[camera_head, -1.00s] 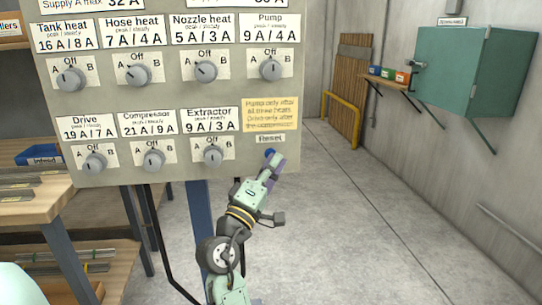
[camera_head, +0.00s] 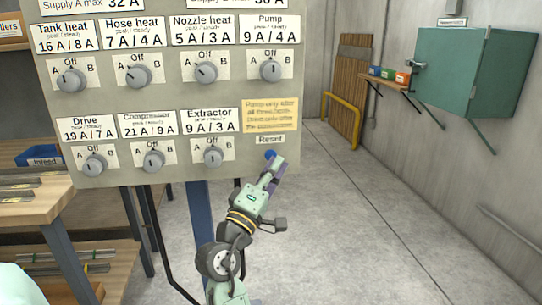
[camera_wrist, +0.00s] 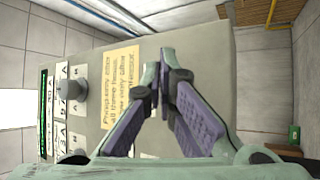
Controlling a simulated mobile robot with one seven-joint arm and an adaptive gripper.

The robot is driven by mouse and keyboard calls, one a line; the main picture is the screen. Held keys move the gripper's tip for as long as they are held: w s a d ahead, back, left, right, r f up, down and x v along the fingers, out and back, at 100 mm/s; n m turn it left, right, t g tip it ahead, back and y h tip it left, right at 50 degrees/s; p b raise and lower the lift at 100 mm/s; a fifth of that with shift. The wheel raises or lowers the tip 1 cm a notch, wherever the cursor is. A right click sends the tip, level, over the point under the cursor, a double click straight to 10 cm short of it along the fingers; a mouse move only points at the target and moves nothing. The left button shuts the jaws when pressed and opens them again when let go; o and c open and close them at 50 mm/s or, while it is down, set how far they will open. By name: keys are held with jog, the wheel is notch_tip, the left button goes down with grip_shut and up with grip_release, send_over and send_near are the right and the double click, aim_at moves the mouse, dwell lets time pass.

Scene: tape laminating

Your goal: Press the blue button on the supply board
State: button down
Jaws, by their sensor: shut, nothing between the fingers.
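The supply board (camera_head: 225,108) is a grey upright panel with labelled rotary knobs. The blue button (camera_head: 270,154) sits at its lower right, under the "Reset" label (camera_head: 270,139). My gripper (camera_head: 279,161) is shut and empty, its fingertips just beside and below the button; I cannot tell whether they touch it. In the wrist view my gripper (camera_wrist: 167,58) has its tips together in front of the board face (camera_wrist: 205,65). The button does not show there and seems hidden behind the fingers.
A yellow note (camera_head: 270,114) is above the button, and the Extractor knob (camera_head: 213,156) is to its left. A wooden bench (camera_head: 40,205) stands at left. A green wall cabinet (camera_head: 465,75) and a small shelf (camera_head: 392,84) are at right. The floor at right is clear.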

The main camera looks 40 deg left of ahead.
jog(key=shift+s+d, duration=1.65)
jog(key=shift+d, duration=0.25)
